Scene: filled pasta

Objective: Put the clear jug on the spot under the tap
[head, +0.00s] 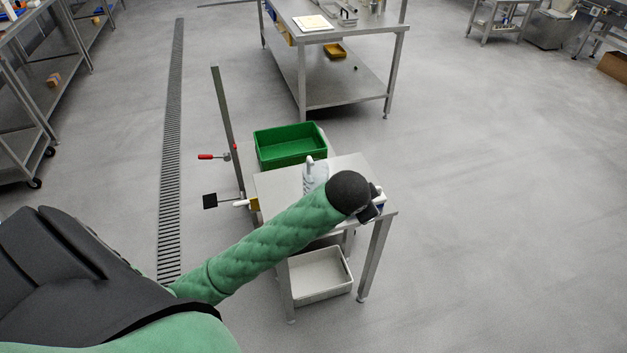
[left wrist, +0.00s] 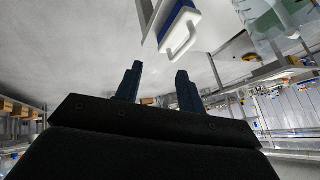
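The clear jug (head: 312,178) stands on the small steel table (head: 275,186), partly hidden behind my left forearm in the head view. What seems to be the same clear body shows at the upper right of the left wrist view (left wrist: 272,22). My left gripper (head: 372,209) is at the table's right side, past the jug and apart from it; its fingers are mostly hidden by the wrist in the head view. In the left wrist view its two fingers (left wrist: 157,88) stand apart with nothing between them. A red-handled fitting (head: 212,157) sits by the upright post. The spot under the tap cannot be made out.
A blue-and-white item with a white handle (left wrist: 183,38) is close to my left fingers. A green tub (head: 290,145) stands behind the table, and a pale bin (head: 320,275) sits below. A post (head: 226,130) rises at the left.

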